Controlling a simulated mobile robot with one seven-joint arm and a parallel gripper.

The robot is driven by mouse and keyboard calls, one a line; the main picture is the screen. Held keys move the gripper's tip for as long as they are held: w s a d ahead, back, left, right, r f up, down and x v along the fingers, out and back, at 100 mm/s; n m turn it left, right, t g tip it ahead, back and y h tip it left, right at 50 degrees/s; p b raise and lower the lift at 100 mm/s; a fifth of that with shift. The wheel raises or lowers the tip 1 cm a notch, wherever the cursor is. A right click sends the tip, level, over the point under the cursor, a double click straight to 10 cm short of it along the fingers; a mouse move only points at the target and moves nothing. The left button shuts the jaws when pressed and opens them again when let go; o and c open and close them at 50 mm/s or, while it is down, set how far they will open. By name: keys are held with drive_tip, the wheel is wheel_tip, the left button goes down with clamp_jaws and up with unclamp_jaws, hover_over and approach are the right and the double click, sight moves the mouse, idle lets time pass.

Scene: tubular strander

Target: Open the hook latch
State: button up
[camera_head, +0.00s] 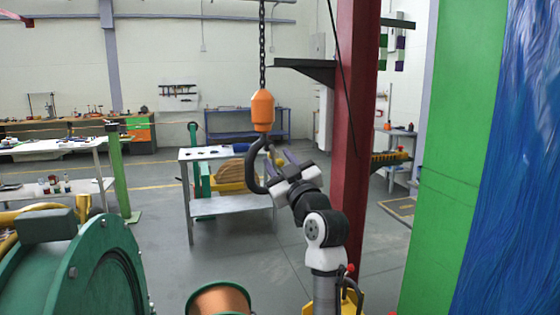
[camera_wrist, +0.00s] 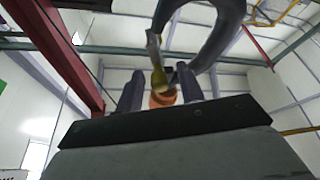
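A dark crane hook (camera_head: 256,170) hangs below an orange hook block (camera_head: 262,110). In the wrist view the hook (camera_wrist: 218,32) curves overhead, with the orange block (camera_wrist: 163,99) beyond it. The hook latch (camera_wrist: 155,62), a thin metal piece with a brass-coloured end, shows in the wrist view. In the head view I cannot make it out clearly. My gripper (camera_head: 280,158) is close to the right of the hook's opening. In the wrist view its two dark fingers (camera_wrist: 159,88) stand apart, and the latch's brass end appears between them. I cannot tell whether they touch it.
A chain (camera_head: 262,45) holds the block from above. A red column (camera_head: 352,130) stands just right of my arm. A green machine (camera_head: 75,270) and a copper-coloured spool (camera_head: 220,300) are at lower left.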

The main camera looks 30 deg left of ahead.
clamp_jaws()
